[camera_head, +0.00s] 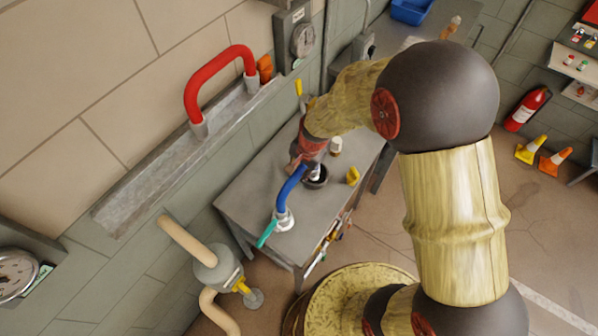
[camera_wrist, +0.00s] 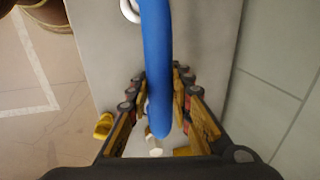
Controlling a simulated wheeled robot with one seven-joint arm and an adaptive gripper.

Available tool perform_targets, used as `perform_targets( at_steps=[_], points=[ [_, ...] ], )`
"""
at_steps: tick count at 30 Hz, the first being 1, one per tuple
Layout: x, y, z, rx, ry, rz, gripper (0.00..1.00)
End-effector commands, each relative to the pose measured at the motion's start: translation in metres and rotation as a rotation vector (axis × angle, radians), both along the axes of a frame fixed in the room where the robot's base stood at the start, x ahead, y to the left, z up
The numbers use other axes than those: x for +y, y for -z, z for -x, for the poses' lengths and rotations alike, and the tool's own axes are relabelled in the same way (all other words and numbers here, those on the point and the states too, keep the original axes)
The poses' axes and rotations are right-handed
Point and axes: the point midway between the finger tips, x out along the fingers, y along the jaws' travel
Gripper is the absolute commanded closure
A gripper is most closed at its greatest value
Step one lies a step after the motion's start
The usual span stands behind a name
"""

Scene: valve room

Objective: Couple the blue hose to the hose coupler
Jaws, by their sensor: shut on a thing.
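The blue hose (camera_head: 289,188) arches over the grey table in the head view, from a pale round fitting (camera_head: 284,220) up to my gripper (camera_head: 306,158). A teal lever (camera_head: 266,234) sits beside that fitting. A dark round holder (camera_head: 315,179) with a pale post stands under my gripper. I cannot tell which of these is the hose coupler. In the wrist view the blue hose (camera_wrist: 157,50) runs between the two fingers of my gripper (camera_wrist: 157,82), which is shut on it. The hose's near end is close to the palm; any contact with a coupler is hidden.
The grey table (camera_head: 255,190) also bears a yellow object (camera_head: 353,175) and a small pale jar (camera_head: 336,146). A capped beige pipe (camera_head: 190,240) stands left of the table.

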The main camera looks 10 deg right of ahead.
Motion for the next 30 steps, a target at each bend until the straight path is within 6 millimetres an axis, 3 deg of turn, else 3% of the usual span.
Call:
perform_targets(
  at_steps=[30],
  points=[
    [0.0001, 0.006, -0.0008, -0.001, 0.0, 0.0, 1.0]
  ],
)
